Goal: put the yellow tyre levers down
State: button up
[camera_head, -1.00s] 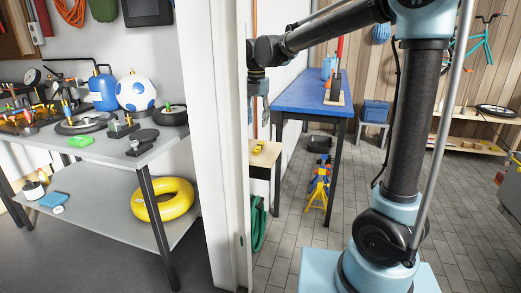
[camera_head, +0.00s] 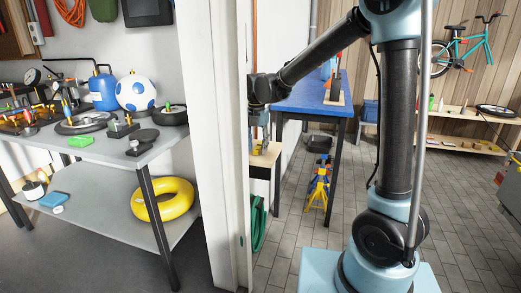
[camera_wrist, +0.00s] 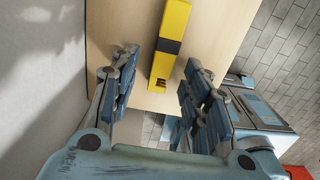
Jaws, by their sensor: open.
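The yellow tyre levers (camera_wrist: 170,42), a long yellow bundle with a dark band, lie on a pale wooden table top (camera_wrist: 215,32). In the wrist view my gripper (camera_wrist: 161,78) is open, with one finger on each side of the levers' near end. In the head view my gripper (camera_head: 259,132) is low over the small wooden table (camera_head: 266,160), and only a small bit of yellow (camera_head: 256,150) shows there.
A white door post (camera_head: 215,140) stands just left of the small table. A blue-topped bench (camera_head: 310,98) stands close behind and to its right. Yellow and blue stands (camera_head: 318,190) are on the floor below. A grey bench (camera_head: 110,150) with tools is at the left.

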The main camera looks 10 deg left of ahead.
jog(key=shift+f, duration=0.25)
grip_shut()
jog(key=shift+r, duration=0.1)
